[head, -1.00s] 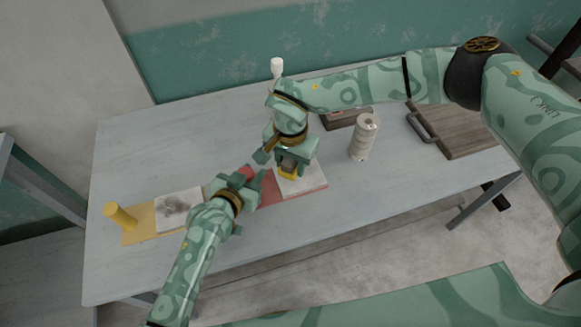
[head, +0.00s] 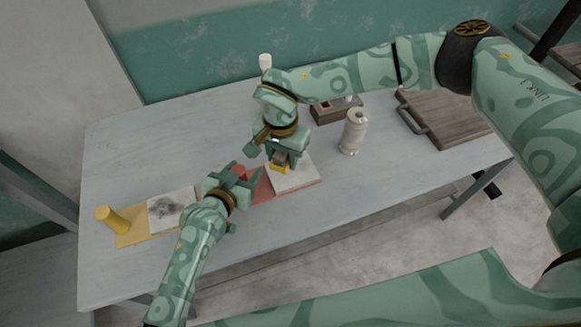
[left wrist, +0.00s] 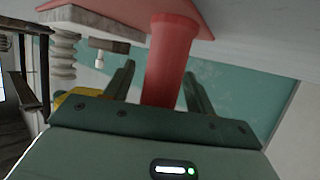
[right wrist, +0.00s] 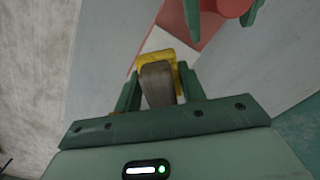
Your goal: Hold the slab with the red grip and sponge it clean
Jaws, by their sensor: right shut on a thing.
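A red board (head: 262,190) lies on the table with an upright red grip (head: 239,171) at its left end and a pale slab (head: 298,177) on it. My left gripper (head: 242,176) is open around the red grip; the left wrist view shows the grip (left wrist: 168,70) between the fingers, with a gap on one side. My right gripper (head: 279,161) is shut on a yellow sponge (head: 279,169) with a grey-brown back (right wrist: 157,82), over the slab's left part. I cannot tell whether the sponge touches the slab. The sponge and gripper hide part of the slab.
To the left, a yellow board (head: 131,237) with a yellow grip (head: 112,219) carries a smudged slab (head: 167,211). Behind stand a pale ridged column (head: 353,132), a dark box (head: 330,112) and a wooden board with handle (head: 447,115). The table front (head: 330,215) is clear.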

